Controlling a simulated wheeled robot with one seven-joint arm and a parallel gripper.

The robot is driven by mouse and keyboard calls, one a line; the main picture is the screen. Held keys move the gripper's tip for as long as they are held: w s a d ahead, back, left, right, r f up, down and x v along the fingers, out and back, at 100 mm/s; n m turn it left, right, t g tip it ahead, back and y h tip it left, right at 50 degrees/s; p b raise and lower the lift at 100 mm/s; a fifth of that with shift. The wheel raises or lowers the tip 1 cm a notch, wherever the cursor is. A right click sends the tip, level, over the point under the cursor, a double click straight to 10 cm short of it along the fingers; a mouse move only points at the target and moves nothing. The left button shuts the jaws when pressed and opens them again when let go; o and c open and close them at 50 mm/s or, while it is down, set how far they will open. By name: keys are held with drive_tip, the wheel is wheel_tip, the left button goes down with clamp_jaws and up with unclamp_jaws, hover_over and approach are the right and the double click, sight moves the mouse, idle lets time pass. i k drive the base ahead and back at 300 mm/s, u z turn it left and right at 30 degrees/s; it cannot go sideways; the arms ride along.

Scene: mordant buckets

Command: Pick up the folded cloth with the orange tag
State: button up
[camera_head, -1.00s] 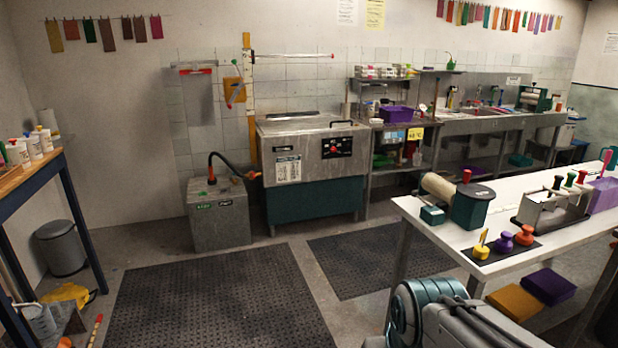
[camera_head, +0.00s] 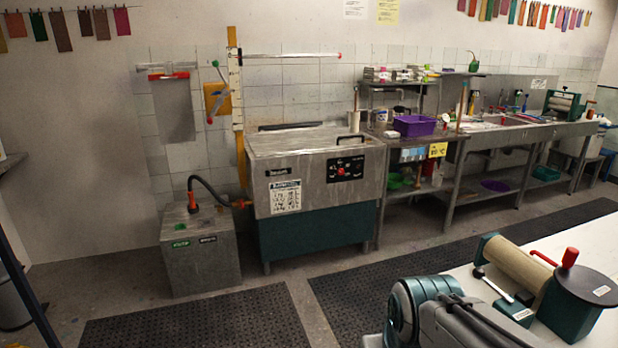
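I cannot make out a folded cloth with an orange tag in the current head view. My gripper is not in view. Only a teal and grey part of my own arm (camera_head: 440,312) shows at the bottom, to the right of the middle, in front of the white table (camera_head: 448,267). What lies beneath that table is out of sight.
A steel tank with a teal base (camera_head: 315,235) stands against the back wall, beside a grey box (camera_head: 200,252) with a hose. A purple basin (camera_head: 414,125) sits on the steel bench to the right. A roller device (camera_head: 515,265) stands on the white table. Dark mats (camera_head: 200,320) cover open floor.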

sight(393, 134)
drive_tip(key=i, duration=3.65)
drive_tip(key=z, duration=1.65)
drive_tip(key=i, duration=2.4)
drive_tip(key=u, duration=1.55)
